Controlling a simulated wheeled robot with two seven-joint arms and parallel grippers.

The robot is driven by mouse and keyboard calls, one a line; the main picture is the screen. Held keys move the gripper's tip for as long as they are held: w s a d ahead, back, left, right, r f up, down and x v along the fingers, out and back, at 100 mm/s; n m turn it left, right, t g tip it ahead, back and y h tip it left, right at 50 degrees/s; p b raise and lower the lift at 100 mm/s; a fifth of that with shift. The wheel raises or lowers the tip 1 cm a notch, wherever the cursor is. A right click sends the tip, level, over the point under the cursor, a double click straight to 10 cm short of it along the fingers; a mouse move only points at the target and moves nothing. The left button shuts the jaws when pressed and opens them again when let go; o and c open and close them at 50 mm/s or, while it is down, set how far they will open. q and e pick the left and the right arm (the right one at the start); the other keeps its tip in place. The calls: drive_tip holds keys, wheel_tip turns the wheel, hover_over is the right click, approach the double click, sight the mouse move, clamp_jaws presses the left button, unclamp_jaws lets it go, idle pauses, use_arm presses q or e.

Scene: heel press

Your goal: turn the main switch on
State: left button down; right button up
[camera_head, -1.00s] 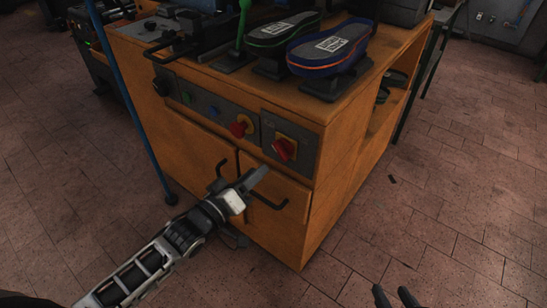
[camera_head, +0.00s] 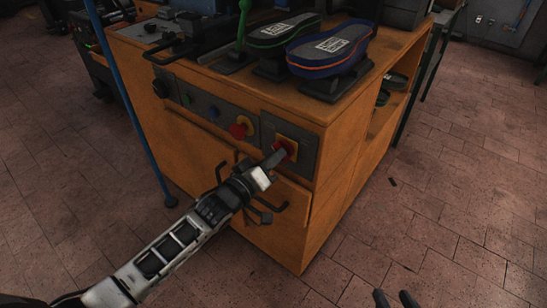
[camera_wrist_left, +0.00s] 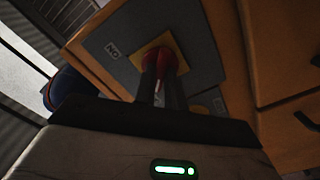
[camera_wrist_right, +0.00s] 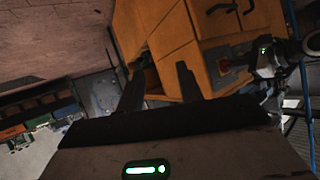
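The main switch is a red rotary knob (camera_head: 288,147) on a yellow plate, on a grey panel at the right of the orange cabinet's front. In the left wrist view the red knob (camera_wrist_left: 161,60) shows at and between my fingertips, with a label reading ON on the panel beside it. My left gripper (camera_head: 276,158) is at the knob, its fingers close together with red between them; it looks shut on the knob, whose lower part the fingers hide. My right gripper (camera_head: 395,298) is open and empty, low over the floor; its parted fingers (camera_wrist_right: 158,88) show in the right wrist view.
A second red knob (camera_head: 239,128) with yellow sits left of the switch, with blue and green buttons. Door handles (camera_head: 268,205) lie below my left gripper. Shoe soles (camera_head: 330,50) rest on the cabinet top. A blue pole (camera_head: 130,105) stands at the left.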

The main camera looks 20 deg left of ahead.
use_arm(q)
drive_tip(key=shift+m, duration=0.4)
use_arm(e)
drive_tip(key=shift+r, duration=0.25)
use_arm(q)
drive_tip(key=m+p, duration=0.3)
drive_tip(key=m, duration=1.4)
use_arm(e)
drive_tip(key=shift+d+r, duration=0.1)
drive_tip(key=shift+r, duration=0.4)
use_arm(q)
drive_tip(key=c, duration=1.5)
unclamp_jaws()
drive_tip(key=shift+s, duration=0.1)
drive_tip(key=shift+o, duration=0.2)
